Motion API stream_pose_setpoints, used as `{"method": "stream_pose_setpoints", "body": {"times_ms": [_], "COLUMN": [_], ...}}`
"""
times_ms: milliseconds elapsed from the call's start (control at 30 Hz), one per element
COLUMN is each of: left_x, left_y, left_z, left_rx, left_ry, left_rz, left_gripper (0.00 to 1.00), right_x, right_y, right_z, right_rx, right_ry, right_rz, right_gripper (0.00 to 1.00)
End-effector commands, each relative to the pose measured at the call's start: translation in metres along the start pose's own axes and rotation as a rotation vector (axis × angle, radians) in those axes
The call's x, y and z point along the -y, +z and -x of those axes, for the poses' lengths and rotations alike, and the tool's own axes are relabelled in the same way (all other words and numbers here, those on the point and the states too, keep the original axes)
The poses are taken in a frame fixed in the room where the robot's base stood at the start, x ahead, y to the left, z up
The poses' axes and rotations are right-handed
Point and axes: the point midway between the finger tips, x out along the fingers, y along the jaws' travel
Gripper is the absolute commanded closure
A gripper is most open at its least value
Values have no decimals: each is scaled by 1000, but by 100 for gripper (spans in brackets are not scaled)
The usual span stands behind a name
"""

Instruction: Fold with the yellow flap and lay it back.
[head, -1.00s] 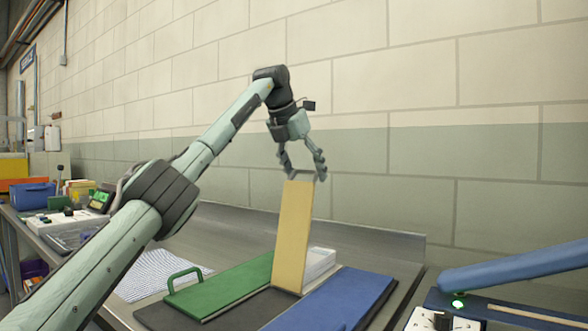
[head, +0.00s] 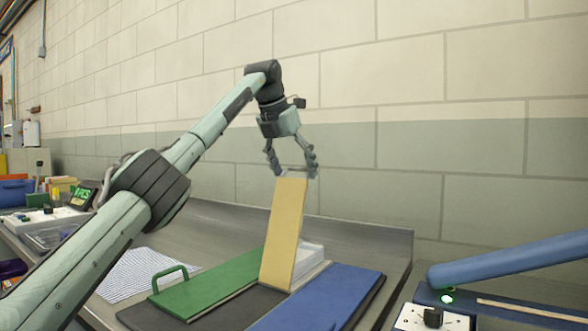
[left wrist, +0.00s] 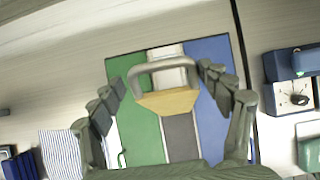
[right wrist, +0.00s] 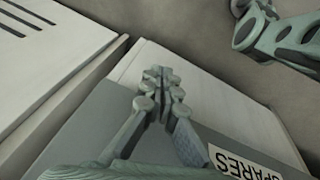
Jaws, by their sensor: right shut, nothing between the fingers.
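The yellow flap (head: 284,235) stands nearly upright on the dark folding board (head: 240,308). It shows end-on in the left wrist view (left wrist: 168,102), with a grey loop handle (left wrist: 158,68) at its top. My left gripper (head: 292,172) is at the flap's top edge, its fingers spread on either side of the handle. The gap between fingers and handle is hard to judge. The green flap (head: 212,282) with its green handle lies flat at left; the blue flap (head: 325,298) lies flat at right. My right gripper (right wrist: 160,85) is shut and empty.
A striped cloth (head: 140,272) lies left of the board. A blue device (head: 450,298) with a raised arm stands at right. A grey box labelled SPARES (right wrist: 245,165) is under my right gripper.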

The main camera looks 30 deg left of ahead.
Motion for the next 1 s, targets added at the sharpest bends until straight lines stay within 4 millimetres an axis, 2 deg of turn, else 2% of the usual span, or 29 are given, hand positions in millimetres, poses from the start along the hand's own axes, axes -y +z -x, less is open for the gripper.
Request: {"method": "stream_pose_setpoints", "body": {"times_ms": [167,267,700,833,1000], "left_x": [1,1,0,0,0], "left_y": [1,2,1,0,0], "left_z": [4,15,102,116,121], "left_rx": [4,6,3,2,0], "left_ry": [-1,-1,0,0,0], "left_rz": [-2,-1,0,1,0], "left_gripper": [22,22,22,22,22], "right_x": [-1,-1,0,0,0], "right_y": [2,1,-1,-1,-1], "right_z": [0,0,0,0,0], "right_rx": [3,1,-1,-2,-2], "right_ry": [1,1,0,0,0], "right_rz": [2,1,0,0,0], "right_gripper": [100,100,100,100,100]}}
